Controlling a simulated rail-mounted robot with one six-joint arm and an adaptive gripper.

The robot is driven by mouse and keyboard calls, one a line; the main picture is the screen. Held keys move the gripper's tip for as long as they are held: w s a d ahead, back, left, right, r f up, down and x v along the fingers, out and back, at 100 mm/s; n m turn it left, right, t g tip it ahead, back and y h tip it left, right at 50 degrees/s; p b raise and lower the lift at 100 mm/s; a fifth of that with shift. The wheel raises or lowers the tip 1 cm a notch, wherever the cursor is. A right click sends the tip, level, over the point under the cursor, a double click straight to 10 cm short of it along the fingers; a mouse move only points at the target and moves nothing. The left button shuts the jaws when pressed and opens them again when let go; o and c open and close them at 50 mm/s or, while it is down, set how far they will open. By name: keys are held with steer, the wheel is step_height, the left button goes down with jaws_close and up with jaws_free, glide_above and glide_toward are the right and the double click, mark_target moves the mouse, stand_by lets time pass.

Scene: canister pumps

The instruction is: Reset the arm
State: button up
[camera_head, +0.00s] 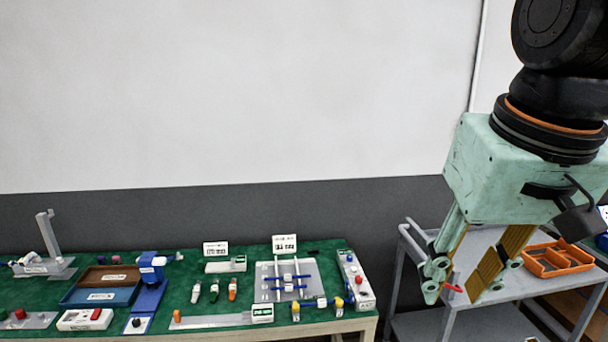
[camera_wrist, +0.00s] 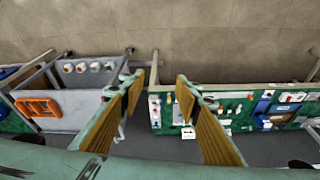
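My gripper (camera_head: 462,287) hangs from the arm at the right of the head view, fingers pointing down. It appears in front of and above a grey cart (camera_head: 521,292). In the wrist view my gripper (camera_wrist: 158,90) has its two yellow-padded fingers wide apart, with nothing between them. It is open and empty. A small red thing (camera_head: 455,288) shows between the fingers in the head view; I cannot tell what it is, and it looks to be behind them.
A green-topped table (camera_head: 196,265) with a blue tray (camera_head: 92,291), small bottles (camera_head: 214,291) and a blue-and-white rack (camera_head: 289,281) stands left. An orange divided bin (camera_head: 553,259) sits on the cart. The wrist view shows several white round items (camera_wrist: 95,67) there. A gap separates table and cart.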

steer(key=s+f, duration=0.3)
steer(key=s, duration=0.7)
steer(key=shift+s+n+t, duration=0.2)
steer(key=shift+n+t, duration=0.1)
